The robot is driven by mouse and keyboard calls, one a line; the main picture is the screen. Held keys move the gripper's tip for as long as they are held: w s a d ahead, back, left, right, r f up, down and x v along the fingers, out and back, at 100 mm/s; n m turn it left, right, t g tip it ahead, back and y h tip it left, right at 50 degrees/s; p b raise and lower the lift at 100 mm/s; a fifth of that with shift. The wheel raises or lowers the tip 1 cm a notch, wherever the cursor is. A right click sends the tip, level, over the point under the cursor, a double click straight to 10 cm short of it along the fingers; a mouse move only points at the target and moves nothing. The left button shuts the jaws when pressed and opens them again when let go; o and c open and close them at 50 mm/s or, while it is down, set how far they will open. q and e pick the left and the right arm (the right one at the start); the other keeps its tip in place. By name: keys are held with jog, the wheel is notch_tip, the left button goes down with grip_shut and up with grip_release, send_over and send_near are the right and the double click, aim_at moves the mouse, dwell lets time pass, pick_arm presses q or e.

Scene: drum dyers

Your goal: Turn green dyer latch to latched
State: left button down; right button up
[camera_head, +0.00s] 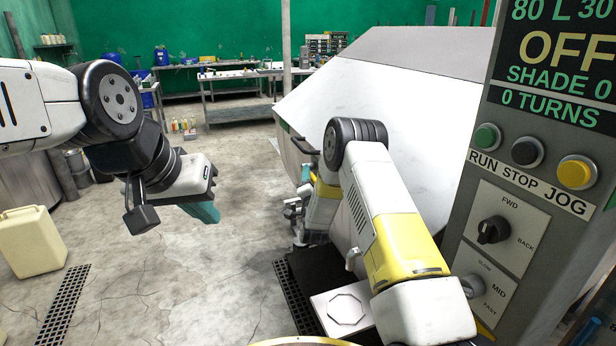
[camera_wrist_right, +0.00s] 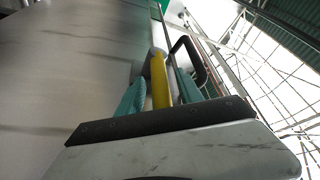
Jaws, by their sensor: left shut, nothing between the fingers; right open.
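A large pale metal dyer body (camera_head: 385,85) stands ahead of my right arm in the head view. In the right wrist view, a yellow bar (camera_wrist_right: 160,82) stands between the teal fingers of my right gripper (camera_wrist_right: 159,76), which is open around it; I cannot tell if they touch. The bar may be the latch handle. A dark looped handle (camera_wrist_right: 193,50) is just beyond it, and a small green patch shows at the top. My left gripper (camera_head: 205,212) is shut and empty, over open floor at left.
A control panel (camera_head: 497,235) with buttons and knobs stands close on the right; its display reads OFF and 0 TURNS. Workbenches (camera_head: 235,85) line the back. The middle floor is clear.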

jog(key=shift+c, duration=0.2)
grip_shut()
dwell(1.1)
